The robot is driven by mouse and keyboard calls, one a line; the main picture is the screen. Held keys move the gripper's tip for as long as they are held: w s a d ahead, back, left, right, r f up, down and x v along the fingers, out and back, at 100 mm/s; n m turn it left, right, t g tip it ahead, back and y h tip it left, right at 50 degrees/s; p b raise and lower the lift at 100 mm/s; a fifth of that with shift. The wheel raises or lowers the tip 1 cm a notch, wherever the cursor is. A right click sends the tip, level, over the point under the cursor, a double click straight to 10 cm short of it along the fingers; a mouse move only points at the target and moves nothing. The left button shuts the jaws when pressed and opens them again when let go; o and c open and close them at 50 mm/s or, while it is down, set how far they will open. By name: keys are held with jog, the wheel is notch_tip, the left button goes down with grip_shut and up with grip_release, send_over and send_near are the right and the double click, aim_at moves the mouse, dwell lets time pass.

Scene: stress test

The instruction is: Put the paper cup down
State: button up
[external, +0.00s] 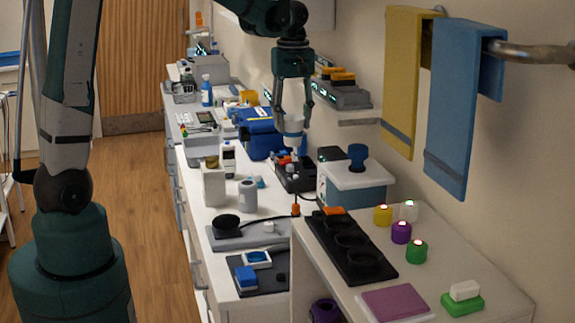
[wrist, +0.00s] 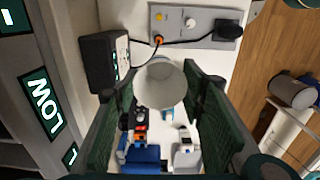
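A white paper cup (external: 293,130) with a bluish band hangs between the fingers of my gripper (external: 294,108), above the bench and in front of the blue bag. In the wrist view the cup (wrist: 160,84) sits between the two dark green fingers of my gripper (wrist: 161,98), with a finger at each side. The gripper looks shut on it. The cup appears roughly upright in the external view. It hides part of the bench behind it in the wrist view.
Below the cup is a black device with coloured parts (external: 290,180). A blue bag (external: 262,130), a white bottle (external: 228,158), a grey canister (external: 247,193) and a lidded blue-grey box (external: 352,187) stand nearby. The white bench (external: 223,205) has small clear patches.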

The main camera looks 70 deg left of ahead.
jog(key=s+d, duration=0.4)
jog(key=d, duration=0.6)
jog(key=s+d+f, duration=0.1)
jog(key=s+d, duration=0.3)
jog(key=d, duration=0.7)
jog(key=s+d, duration=0.4)
jog(key=d, duration=0.6)
notch_tip(320, 180, down, 11)
jog(key=shift+d, duration=0.15)
jog(key=shift+f, duration=0.15)
jog(key=shift+f+b, duration=0.4)
jog(key=shift+f, duration=2.4)
jog(key=shift+f, duration=0.1)
jog(key=shift+f, duration=2)
jog(key=shift+f+b, duration=0.15)
jog(key=shift+b, duration=0.25)
